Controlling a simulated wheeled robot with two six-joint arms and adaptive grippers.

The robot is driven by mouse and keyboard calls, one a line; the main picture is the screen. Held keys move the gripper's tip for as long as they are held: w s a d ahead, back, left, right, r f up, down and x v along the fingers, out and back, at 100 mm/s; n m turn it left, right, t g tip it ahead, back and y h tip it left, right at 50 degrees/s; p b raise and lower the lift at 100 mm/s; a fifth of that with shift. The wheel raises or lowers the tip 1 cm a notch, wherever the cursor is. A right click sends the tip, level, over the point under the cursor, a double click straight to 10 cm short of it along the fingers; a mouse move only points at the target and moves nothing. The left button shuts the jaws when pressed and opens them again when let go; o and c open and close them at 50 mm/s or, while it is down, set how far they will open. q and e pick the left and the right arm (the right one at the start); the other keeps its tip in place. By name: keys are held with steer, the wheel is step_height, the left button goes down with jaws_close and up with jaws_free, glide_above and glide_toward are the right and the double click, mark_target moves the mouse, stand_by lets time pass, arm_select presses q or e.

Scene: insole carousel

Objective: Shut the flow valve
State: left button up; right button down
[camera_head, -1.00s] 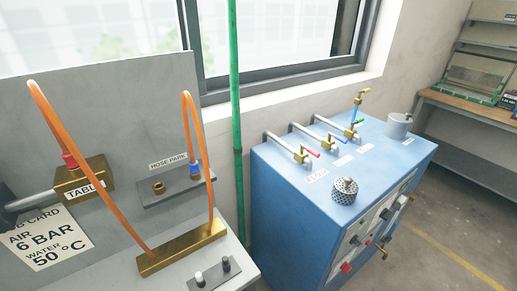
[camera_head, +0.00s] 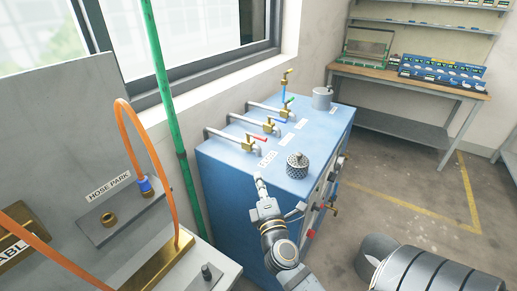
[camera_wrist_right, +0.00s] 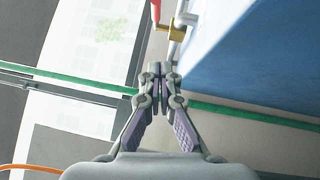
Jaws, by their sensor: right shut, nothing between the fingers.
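The flow valve is most likely the nearest of several taps on the blue cabinet, a brass tap (camera_head: 249,146) with a red lever. A white label (camera_head: 268,159) lies by it, its text too small to read surely. The lever points right, away from the wall pipe. In the right wrist view a red lever (camera_wrist_right: 156,10) and brass body (camera_wrist_right: 170,32) show past the fingertips. My right gripper (camera_head: 260,181) is shut and empty, at the cabinet's near edge, below and apart from the tap. My left gripper is out of view.
The blue cabinet (camera_head: 230,200) carries two more taps (camera_head: 270,126), a perforated metal cup (camera_head: 297,166) and a grey pot (camera_head: 322,98). A green pole (camera_head: 166,95) stands left of it. Orange hoses (camera_head: 150,150) hang at left.

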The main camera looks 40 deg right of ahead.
steer(key=p, duration=0.4)
glide_toward(256, 138)
steer(key=w+a, duration=0.1)
steer(key=w, duration=0.2)
steer(key=shift+a, duration=0.4)
steer(key=d, duration=0.1)
steer(key=w+d, duration=0.1)
steer(key=w+d+p, duration=0.1)
steer(key=shift+r, duration=0.3)
steer(key=shift+w+d, duration=0.1)
steer(key=shift+d, duration=0.4)
steer(key=shift+a, duration=0.1)
